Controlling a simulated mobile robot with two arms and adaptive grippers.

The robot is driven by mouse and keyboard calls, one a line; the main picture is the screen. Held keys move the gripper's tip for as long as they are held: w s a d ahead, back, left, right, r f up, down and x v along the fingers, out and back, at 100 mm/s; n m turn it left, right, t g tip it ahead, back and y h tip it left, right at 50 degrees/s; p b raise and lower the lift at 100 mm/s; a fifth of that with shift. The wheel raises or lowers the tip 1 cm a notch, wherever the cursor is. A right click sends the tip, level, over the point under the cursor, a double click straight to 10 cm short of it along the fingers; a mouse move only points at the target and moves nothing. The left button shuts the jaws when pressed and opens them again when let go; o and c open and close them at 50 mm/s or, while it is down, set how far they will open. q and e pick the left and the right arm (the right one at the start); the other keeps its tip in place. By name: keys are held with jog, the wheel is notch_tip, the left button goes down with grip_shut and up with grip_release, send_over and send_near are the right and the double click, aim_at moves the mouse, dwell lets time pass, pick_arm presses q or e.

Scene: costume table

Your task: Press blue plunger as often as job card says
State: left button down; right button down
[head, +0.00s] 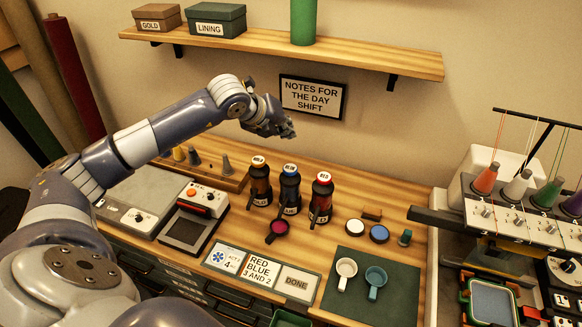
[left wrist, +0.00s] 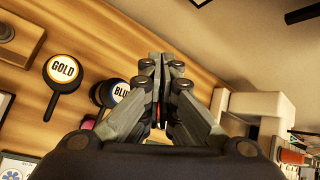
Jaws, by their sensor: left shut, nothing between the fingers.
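Three dark pump bottles stand in a row on the wooden table. The blue plunger (head: 290,168) tops the middle bottle, between the gold plunger (head: 258,161) and the red plunger (head: 324,177). The job card (head: 262,269) reads "RED BLUE 3 AND 2". My left gripper (head: 291,133) is shut and empty, and shows above the blue plunger in the head view, apart from it. In the left wrist view, the left gripper (left wrist: 160,62) partly covers the blue plunger (left wrist: 115,90); the gold plunger (left wrist: 64,69) is clear. My right gripper is not in view.
A "DONE" tile (head: 296,281) lies right of the card. Two cups stand on a green mat (head: 373,295). A shelf (head: 350,57) and a framed notice (head: 313,97) are behind my arm.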

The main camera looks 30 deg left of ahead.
pick_arm(q)
jog(key=b, duration=0.3)
send_over(287, 167)
notch_tip(287, 167, down, 7)
jog(key=shift+f, duration=0.2)
jog(key=shift+f+b, duration=0.75)
jog(key=shift+b, duration=0.1)
dwell(0.8)
jog(key=shift+f+b, duration=0.4)
jog(key=shift+b, duration=0.4)
